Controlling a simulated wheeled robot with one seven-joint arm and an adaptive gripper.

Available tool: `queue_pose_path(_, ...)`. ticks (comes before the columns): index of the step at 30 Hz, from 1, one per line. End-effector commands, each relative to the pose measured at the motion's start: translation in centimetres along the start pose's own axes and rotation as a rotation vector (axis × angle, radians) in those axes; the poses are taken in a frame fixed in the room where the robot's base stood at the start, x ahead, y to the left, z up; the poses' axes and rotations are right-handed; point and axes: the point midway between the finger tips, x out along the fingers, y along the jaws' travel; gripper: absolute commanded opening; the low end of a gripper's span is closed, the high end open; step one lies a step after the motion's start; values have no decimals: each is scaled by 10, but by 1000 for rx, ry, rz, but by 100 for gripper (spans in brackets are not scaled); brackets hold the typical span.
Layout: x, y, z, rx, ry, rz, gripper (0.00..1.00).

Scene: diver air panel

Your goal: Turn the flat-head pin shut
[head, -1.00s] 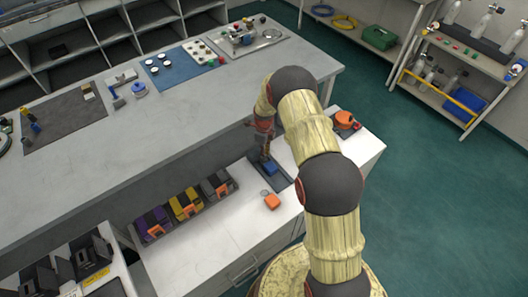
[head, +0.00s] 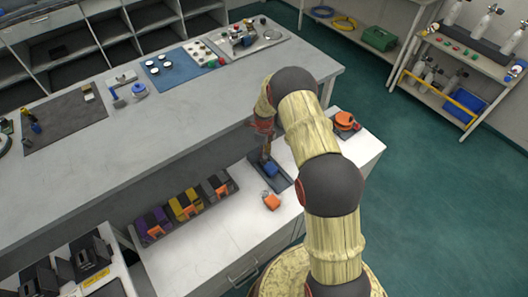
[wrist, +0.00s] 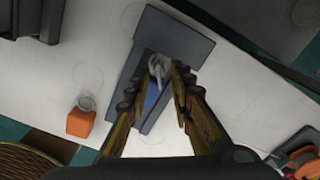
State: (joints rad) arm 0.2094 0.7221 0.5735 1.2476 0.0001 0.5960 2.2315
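A small grey metal piece (wrist: 157,66), which looks like a shackle or pin, shows between my fingertips in the wrist view. Its flat head cannot be made out. It stands at a blue block (wrist: 152,95) on a dark grey tray (wrist: 178,38). The blue block (head: 271,170) and tray (head: 283,184) also show in the head view, on the low white counter. My gripper (wrist: 157,76) is open above the block, with a finger on each side of the grey piece. I cannot tell whether either finger touches it.
An orange block (wrist: 80,123) with a faint grey ring stands left of the tray; it also shows in the head view (head: 271,202). A rack of purple, yellow and grey bins (head: 185,206) is farther left. An orange item (head: 345,121) sits at the counter's right end. The higher bench edge runs close behind.

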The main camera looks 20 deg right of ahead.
Motion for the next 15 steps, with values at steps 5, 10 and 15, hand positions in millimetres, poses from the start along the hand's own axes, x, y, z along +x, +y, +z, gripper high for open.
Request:
queue_pose_path(5, -6, 0, 0, 0, 0, 0, 23)
queue_pose_path(10, -32, -1, 1, 0, -2, -2, 23)
queue_pose_path(15, -68, -1, 1, 0, -2, -2, 23)
